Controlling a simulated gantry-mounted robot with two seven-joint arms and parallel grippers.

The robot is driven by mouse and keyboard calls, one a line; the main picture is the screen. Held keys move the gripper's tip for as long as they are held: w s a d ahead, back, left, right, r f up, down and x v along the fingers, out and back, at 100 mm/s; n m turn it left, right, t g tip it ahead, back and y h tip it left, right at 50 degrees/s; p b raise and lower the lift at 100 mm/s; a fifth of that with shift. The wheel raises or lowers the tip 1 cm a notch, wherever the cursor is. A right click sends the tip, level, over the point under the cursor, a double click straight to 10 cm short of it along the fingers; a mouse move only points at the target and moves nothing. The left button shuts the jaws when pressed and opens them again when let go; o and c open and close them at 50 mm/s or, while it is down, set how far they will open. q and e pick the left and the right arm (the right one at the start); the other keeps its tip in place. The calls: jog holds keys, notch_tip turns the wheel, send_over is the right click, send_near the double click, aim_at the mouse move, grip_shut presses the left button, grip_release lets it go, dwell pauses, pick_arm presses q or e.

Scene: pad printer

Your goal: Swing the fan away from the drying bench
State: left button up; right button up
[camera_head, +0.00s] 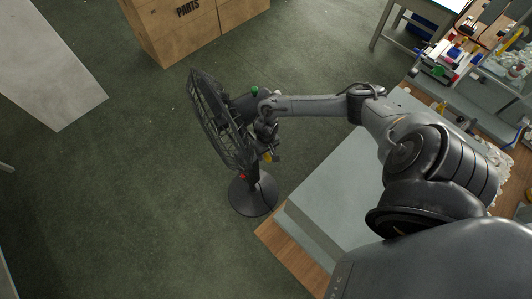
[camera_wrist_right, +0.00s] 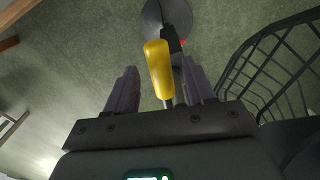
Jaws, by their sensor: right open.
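A black pedestal fan stands on the floor left of the grey-topped bench (camera_head: 325,205); I cannot tell if this is the drying bench. Its wire cage (camera_head: 213,120) is left of its post, and its round base (camera_head: 253,196) rests on the floor. My right gripper (camera_head: 268,143) is beside the fan head, on its right side. In the right wrist view, the open fingers (camera_wrist_right: 160,88) stand on either side of a yellow handle (camera_wrist_right: 157,62), with gaps visible. The fan cage also shows at the right (camera_wrist_right: 275,75). My left gripper is out of view.
A cardboard parts box (camera_head: 185,25) stands on the floor behind the fan. A pale table or panel (camera_head: 50,65) is at the upper left. Small bottles and equipment (camera_head: 445,60) crowd the upper right. The green floor left of the fan is clear.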

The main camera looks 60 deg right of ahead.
jog(key=shift+f, duration=0.7)
grip_shut()
